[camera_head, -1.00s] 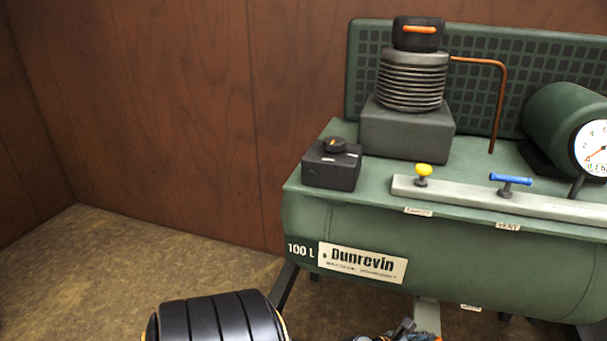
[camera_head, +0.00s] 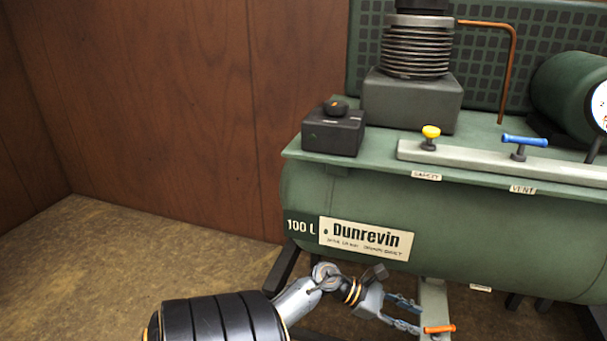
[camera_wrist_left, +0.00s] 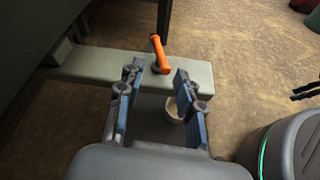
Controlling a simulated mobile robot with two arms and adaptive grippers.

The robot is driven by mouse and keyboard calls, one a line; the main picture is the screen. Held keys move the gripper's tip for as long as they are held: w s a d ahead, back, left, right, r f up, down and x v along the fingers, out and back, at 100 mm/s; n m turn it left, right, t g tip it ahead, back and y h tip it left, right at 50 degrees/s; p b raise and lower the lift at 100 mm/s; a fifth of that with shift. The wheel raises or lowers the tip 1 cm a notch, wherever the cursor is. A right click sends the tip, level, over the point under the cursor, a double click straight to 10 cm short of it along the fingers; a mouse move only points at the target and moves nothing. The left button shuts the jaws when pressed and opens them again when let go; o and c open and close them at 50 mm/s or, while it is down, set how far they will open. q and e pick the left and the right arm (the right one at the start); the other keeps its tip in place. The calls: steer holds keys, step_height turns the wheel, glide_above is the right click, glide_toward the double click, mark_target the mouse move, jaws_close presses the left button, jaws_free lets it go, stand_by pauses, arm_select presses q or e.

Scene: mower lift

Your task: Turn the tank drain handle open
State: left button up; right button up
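The orange drain handle (camera_head: 440,328) sits low below the front of the green tank (camera_head: 450,235), at a pale grey-green support. In the left wrist view the orange handle (camera_wrist_left: 158,54) stands over a grey-green bar (camera_wrist_left: 95,65), just beyond the fingertips. My left gripper (camera_head: 403,312) is open, its fingers pointing toward the handle. In the left wrist view the gripper (camera_wrist_left: 160,75) has its two fingers apart, with the handle ahead of the gap and no visible contact. A dark piece at the right edge of that view may be my right gripper; I cannot tell its state.
A yellow safety knob (camera_head: 430,138) and a blue vent handle (camera_head: 524,140) stand on the rail above the tank. A black switch box (camera_head: 333,132) is on the left. A small pale round thing (camera_wrist_left: 174,108) shows below the bar. Brown floor lies open at left.

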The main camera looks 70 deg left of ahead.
arm_select(q)
steer(key=r+p+v, duration=0.1)
steer(key=p+v, duration=0.1)
steer(key=v, duration=0.5)
steer(key=s+d+f+m+g+y+p, duration=0.2)
steer(key=s+d+f+m+p, duration=0.1)
steer(key=s+m+p, duration=0.5)
steer(key=s+d+f+m+g+y+p, duration=0.2)
steer(key=s+d+m+p, duration=0.4)
steer(key=m+p, duration=0.7)
steer(key=s+d+f+m+g+y+p, duration=0.3)
steer(key=s+m+p, duration=0.7)
steer(key=p, duration=0.5)
step_height(320, 180, down, 2)
steer(key=shift+s+d+f+m+y, duration=0.15)
steer(key=shift+s+d+m+y, duration=0.25)
steer(key=shift+d+y, duration=0.3)
steer(key=shift+a, duration=0.1)
